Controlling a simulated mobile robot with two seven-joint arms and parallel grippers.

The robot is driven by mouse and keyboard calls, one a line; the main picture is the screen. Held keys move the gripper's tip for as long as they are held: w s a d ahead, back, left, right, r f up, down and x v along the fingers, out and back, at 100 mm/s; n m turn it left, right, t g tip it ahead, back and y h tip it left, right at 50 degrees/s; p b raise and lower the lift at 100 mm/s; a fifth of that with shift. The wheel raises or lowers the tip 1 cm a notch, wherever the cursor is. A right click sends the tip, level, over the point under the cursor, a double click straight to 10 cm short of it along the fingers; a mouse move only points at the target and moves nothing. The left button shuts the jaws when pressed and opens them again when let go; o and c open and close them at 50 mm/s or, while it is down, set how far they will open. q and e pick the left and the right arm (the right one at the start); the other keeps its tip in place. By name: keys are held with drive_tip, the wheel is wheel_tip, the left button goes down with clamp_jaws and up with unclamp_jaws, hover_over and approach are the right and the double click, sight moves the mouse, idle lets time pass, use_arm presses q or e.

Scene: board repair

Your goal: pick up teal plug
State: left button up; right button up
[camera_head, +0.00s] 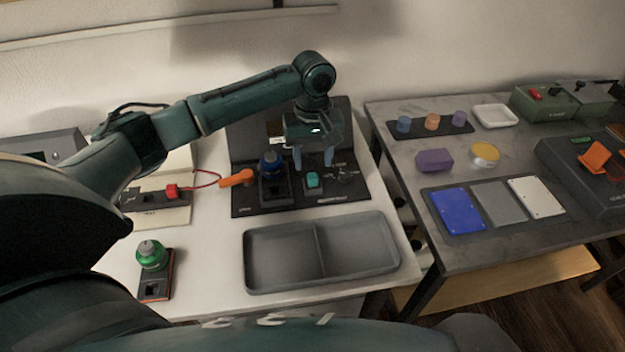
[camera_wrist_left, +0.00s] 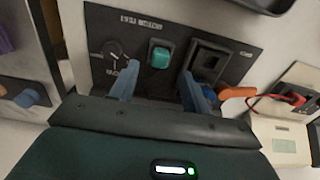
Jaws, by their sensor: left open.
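The teal plug (camera_head: 312,180) is a small block seated in a dark square mount on the black panel (camera_head: 345,198). It also shows in the left wrist view (camera_wrist_left: 160,57), upper middle, unobstructed. My left gripper (camera_head: 313,160) points down just above the plug, its two blue fingers apart and nothing between them. In the left wrist view the fingertips (camera_wrist_left: 160,80) lie to either side of the plug's lower edge, and they look short of it. My right gripper is not in view.
A blue-topped knob (camera_head: 271,162) stands close left of the gripper on the panel. An orange-handled probe (camera_head: 237,178) with a red wire lies farther left. An empty grey two-part tray (camera_head: 252,262) is in front. A green-topped piece (camera_head: 150,254) stands front left.

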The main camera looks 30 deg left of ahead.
sight(312, 175)
use_arm(q)
drive_tip(key=shift+a+f, duration=0.1)
drive_tip(key=shift+f, duration=2.65)
drive_tip(key=shift+c, duration=0.4)
clamp_jaws()
